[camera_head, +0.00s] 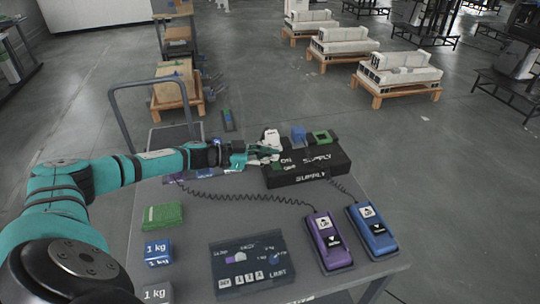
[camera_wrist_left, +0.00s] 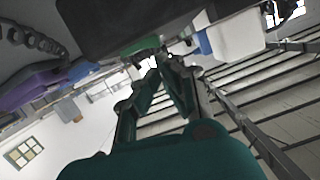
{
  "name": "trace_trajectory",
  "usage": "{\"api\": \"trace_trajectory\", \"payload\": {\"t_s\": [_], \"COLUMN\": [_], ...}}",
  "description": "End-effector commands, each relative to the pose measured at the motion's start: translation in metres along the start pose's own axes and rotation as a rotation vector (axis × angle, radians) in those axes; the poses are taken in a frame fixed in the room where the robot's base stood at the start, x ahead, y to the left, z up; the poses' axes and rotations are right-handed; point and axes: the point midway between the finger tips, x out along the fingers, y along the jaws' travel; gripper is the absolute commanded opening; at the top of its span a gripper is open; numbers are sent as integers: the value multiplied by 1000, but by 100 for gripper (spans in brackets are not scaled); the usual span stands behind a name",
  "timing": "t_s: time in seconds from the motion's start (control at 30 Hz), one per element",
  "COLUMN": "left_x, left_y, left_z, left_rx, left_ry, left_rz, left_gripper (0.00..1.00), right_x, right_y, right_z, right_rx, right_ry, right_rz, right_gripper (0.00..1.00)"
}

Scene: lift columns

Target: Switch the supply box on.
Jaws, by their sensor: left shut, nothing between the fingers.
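The supply box (camera_head: 318,172) is a black box with white "SUPPLY" lettering at the back of the grey table. Its top has an "ON" mark near its left end and a green part there, partly hidden by my gripper. My left gripper (camera_head: 272,150) is shut and empty at the left end of the box. I cannot tell whether it touches the box. In the left wrist view my left gripper (camera_wrist_left: 165,62) points at a green part (camera_wrist_left: 140,47) on the underside-looking edge of the dark box (camera_wrist_left: 125,25). My right gripper is not in view.
A purple pendant (camera_head: 328,240) and a blue pendant (camera_head: 371,231) lie at the right of the table (camera_head: 195,225). A dark control panel (camera_head: 250,264) is at the front. Blue 1 kg weights (camera_head: 158,252) and a green block (camera_head: 163,215) stand at the left.

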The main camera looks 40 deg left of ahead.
Motion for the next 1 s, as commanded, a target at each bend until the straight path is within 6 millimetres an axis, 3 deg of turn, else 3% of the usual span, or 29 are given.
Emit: {"api": "trace_trajectory", "payload": {"t_s": [0.33,0.53,0.77,1.0], "left_x": [0,1,2,-4], "left_y": [0,0,1,-1], "left_z": [2,4,10,-13], "left_rx": [-1,-138,-137,-138], "left_ry": [0,0,0,2], "left_rz": [1,32,34,33], "left_gripper": [0,0,0,0], "right_x": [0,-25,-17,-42], "right_y": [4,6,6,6], "right_z": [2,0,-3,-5], "right_rx": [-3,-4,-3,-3], "right_ry": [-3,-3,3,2], "right_rz": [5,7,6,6], "right_gripper": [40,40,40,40]}}
